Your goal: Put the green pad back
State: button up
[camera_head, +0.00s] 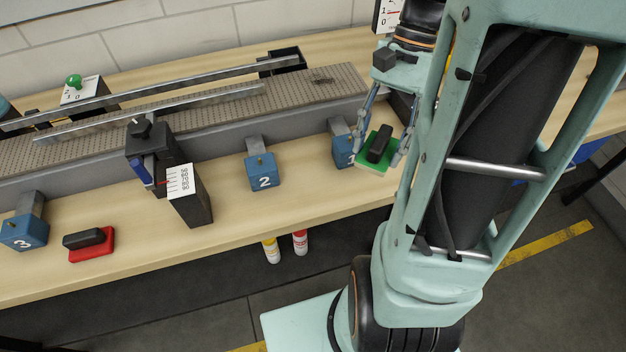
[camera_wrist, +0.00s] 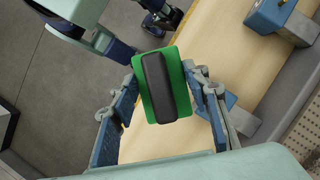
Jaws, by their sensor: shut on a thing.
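The green pad (camera_head: 371,167) has a black block-shaped handle (camera_head: 378,143) on top. My gripper (camera_head: 389,150) is shut on the green pad near the bench's right part, in front of the blue block marked 1 (camera_head: 343,150). In the wrist view the green pad (camera_wrist: 148,102) lies between the two fingers of my gripper (camera_wrist: 163,100), its black handle (camera_wrist: 159,88) facing the camera. Whether the pad touches the bench cannot be told. A red pad (camera_head: 92,247) with a black handle lies on the bench at left, beside the blue block marked 3 (camera_head: 25,232).
The wooden bench (camera_head: 305,195) has a conveyor (camera_head: 200,105) with metal rails along its back. A blue block marked 2 (camera_head: 263,172) and a dark printer stand (camera_head: 190,205) with a white label are at the bench's middle. Two bottles (camera_head: 271,250) show below the front edge.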

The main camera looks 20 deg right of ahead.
jog(key=w+a+f, duration=0.2)
jog(key=a+f, duration=0.1)
jog(key=a, duration=0.4)
send_near(312, 198)
jog(key=shift+s+a+f, duration=0.1)
jog(key=shift+s+f, duration=0.1)
jog(key=shift+s, duration=0.35)
jog(key=shift+s+a+f, duration=0.1)
jog(key=shift+s+f, duration=0.05)
jog(key=shift+s, duration=0.35)
jog(key=shift+w+a+f, duration=0.15)
jog(key=shift+a+f, duration=0.2)
jog(key=shift+f, duration=0.1)
jog(key=shift+w+a+f, duration=0.1)
jog(key=shift+a+f, duration=0.1)
jog(key=shift+f, duration=0.75)
jog(key=shift+a+f, duration=0.15)
jog(key=shift+f, duration=0.8)
jog(key=shift+f+b, duration=0.15)
jog(key=shift+b, duration=0.15)
jog(key=o, duration=1.1)
